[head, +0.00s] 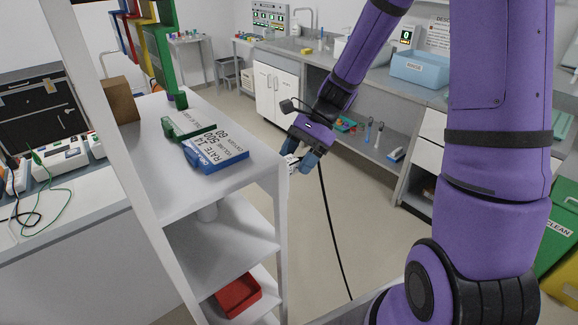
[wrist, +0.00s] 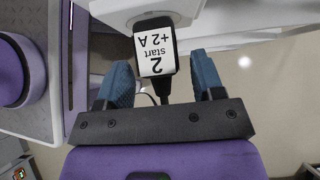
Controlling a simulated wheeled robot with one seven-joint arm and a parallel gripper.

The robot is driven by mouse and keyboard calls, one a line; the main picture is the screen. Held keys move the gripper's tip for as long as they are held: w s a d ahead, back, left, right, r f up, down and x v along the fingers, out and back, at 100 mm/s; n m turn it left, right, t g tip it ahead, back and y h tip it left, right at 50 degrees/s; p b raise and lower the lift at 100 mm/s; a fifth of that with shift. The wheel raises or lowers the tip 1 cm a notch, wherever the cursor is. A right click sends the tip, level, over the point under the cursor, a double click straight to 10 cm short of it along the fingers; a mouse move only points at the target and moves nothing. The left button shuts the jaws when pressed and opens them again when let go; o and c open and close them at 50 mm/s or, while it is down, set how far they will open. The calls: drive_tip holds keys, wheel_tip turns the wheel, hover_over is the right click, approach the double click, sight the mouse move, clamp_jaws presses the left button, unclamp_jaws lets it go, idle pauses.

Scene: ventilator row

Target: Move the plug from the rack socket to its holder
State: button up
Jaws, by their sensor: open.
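The plug (wrist: 156,50) is a dark block with a white label reading "2 start +2 A" in the wrist view. Its far end meets a pale housing (wrist: 150,8), which looks like the rack socket; the contact itself is hidden. My gripper (wrist: 160,68) is open, with one blue finger on each side of the plug and a visible gap at both. In the head view my gripper (head: 299,162) is beside the right edge of the white rack (head: 283,220). A black cable (head: 332,225) hangs below it to the floor. I cannot make out the holder.
A blue-edged settings board (head: 217,152) and a green clamp-like piece (head: 188,131) lie on the rack's top shelf. A red tray (head: 238,294) is lower down. A counter with a blue bin (head: 420,68) stands behind. Open floor lies between rack and counter.

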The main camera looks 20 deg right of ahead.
clamp_jaws()
drive_tip(key=shift+d, duration=0.25)
idle(0.4)
drive_tip(key=shift+w+d, duration=0.2)
drive_tip(key=shift+d, duration=0.55)
drive_tip(key=shift+w+d, duration=0.25)
drive_tip(key=shift+d, duration=0.55)
drive_tip(key=shift+w+d, duration=0.2)
drive_tip(key=shift+d, duration=0.55)
